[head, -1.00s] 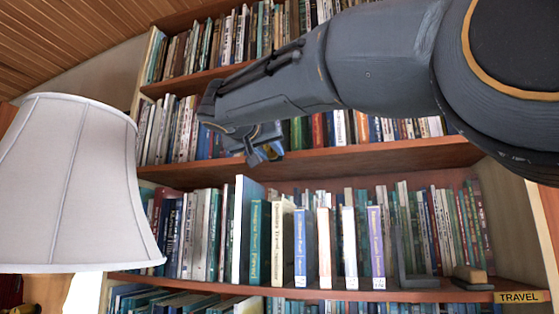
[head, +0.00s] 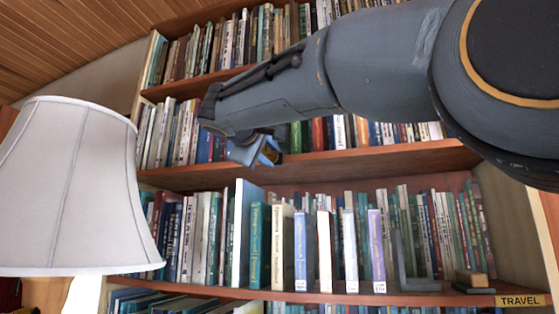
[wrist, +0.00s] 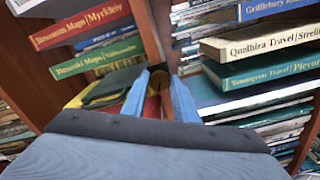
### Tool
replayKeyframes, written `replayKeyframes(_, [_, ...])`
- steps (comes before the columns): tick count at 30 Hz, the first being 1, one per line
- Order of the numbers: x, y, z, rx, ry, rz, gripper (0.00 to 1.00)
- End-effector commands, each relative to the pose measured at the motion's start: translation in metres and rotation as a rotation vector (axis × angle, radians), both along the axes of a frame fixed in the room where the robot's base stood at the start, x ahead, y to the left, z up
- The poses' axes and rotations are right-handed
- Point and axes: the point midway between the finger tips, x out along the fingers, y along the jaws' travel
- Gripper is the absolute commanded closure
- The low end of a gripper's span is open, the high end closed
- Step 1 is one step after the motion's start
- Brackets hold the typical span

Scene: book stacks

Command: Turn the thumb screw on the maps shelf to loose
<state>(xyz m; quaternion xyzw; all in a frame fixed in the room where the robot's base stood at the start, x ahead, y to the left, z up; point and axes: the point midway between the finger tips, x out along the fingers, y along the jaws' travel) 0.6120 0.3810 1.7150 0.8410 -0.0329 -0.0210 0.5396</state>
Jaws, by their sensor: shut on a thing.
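My gripper (wrist: 158,78) has its two blue fingers in the wrist view, shut on a small, dark brassy piece (wrist: 158,84) that appears to be the thumb screw. The fingers hide most of it, so its turn position cannot be told. In the head view my gripper (head: 270,155) is in front of the bookcase, and the screw cannot be made out there.
In the head view a white lampshade (head: 75,190) stands at the left. Upright books fill the shelf below my arm, with a black bookend (head: 405,260) and a TRAVEL label (head: 520,299).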

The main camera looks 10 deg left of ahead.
Motion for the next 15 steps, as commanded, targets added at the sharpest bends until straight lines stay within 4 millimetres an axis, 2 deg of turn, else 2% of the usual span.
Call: replayKeyframes(15, [-0.0004, 0.0001, 0.0013, -0.449, 0.035, 0.0, 0.96])
